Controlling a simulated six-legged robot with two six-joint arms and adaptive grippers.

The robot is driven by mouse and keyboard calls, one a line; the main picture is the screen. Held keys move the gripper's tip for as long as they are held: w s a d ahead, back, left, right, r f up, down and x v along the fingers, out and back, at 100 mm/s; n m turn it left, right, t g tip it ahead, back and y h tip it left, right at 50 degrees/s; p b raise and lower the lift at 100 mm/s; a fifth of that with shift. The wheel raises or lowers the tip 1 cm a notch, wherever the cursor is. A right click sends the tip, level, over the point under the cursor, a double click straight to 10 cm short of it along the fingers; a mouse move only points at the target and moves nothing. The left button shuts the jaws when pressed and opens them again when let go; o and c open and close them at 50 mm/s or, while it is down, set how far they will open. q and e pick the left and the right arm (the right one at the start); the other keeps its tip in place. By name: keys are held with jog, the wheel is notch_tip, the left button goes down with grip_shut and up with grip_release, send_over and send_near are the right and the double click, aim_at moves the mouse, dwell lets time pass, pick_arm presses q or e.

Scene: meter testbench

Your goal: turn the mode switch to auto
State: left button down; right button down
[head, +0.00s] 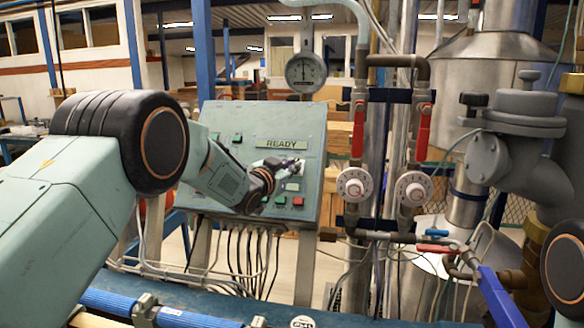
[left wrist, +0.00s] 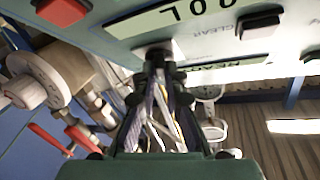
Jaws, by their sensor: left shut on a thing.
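The grey-green control panel (head: 225,125) stands in the middle of the head view, with a READY label (head: 281,144). My left gripper (head: 288,168) reaches its face just below that label. In the left wrist view, the gripper's two fingers (left wrist: 158,62) come together at the panel, shut on a small dark knob, which looks like the mode switch (left wrist: 156,46). Its pointer direction and most of its body are hidden by the fingers. My right gripper is not in view.
Black cables hang below the panel.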

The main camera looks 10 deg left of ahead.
pick_arm(q)
jog(key=m, duration=0.1)
jog(key=m+h+p, duration=0.1)
jog(key=m+g+p, duration=0.1)
jog(key=shift+w+a+r+h, duration=0.1)
jog(key=shift+a+r+h, duration=0.15)
jog(key=shift+r+h, duration=0.15)
jog(key=shift+f+m+g+h+p, duration=0.1)
jog(key=shift+m+g+h+p, duration=0.6)
jog(key=shift+m+p, duration=0.65)
jog(key=c, duration=1.4)
grip_release()
jog(key=shift+w+f, duration=0.1)
jog(key=shift+f, duration=0.05)
jog(key=shift+v, duration=6.1)
jog(key=shift+w, duration=0.1)
